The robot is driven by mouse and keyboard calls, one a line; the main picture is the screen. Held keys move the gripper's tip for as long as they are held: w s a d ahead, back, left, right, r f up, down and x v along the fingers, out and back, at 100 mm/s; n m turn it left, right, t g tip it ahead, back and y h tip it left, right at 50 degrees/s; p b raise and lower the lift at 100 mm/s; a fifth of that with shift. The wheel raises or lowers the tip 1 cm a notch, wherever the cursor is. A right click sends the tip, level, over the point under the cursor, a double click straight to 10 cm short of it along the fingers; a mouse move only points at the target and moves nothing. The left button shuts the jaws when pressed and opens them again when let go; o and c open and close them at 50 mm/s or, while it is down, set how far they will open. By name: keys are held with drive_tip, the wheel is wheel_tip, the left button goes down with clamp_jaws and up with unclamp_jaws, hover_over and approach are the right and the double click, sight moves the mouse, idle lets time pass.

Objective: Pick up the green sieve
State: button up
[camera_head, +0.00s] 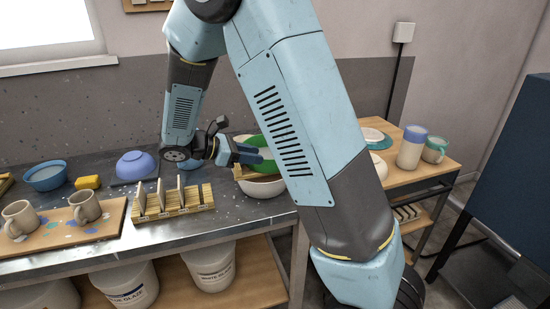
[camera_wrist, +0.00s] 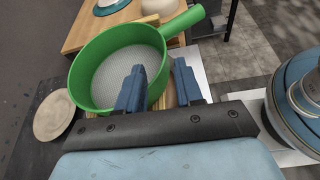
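The green sieve (camera_wrist: 90,67) is round with a mesh bottom, and its handle points to the upper right in the wrist view. In the head view the sieve (camera_head: 268,158) is partly hidden by my arm and sits above a white bowl (camera_head: 265,187) at the bench's right end. My gripper (camera_wrist: 159,66) is open, with a visible gap between its blue fingers. In the wrist view one finger overlaps the sieve's inside and the other lies outside its right rim. In the head view my gripper (camera_head: 252,153) is at the sieve's left side. I cannot tell whether it touches.
A slatted wooden rack (camera_head: 180,201), a blue bowl (camera_head: 135,165) and mugs on a board (camera_head: 70,238) stand left on the metal bench. A wooden side table (camera_head: 405,172) holds a tumbler (camera_head: 411,147). A round pale disc (camera_wrist: 54,115) lies beside the sieve.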

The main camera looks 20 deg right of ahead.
drive_tip(key=shift+x, duration=3.5)
drive_tip(key=shift+c, duration=0.3)
drive_tip(key=shift+s, duration=0.1)
clamp_jaws()
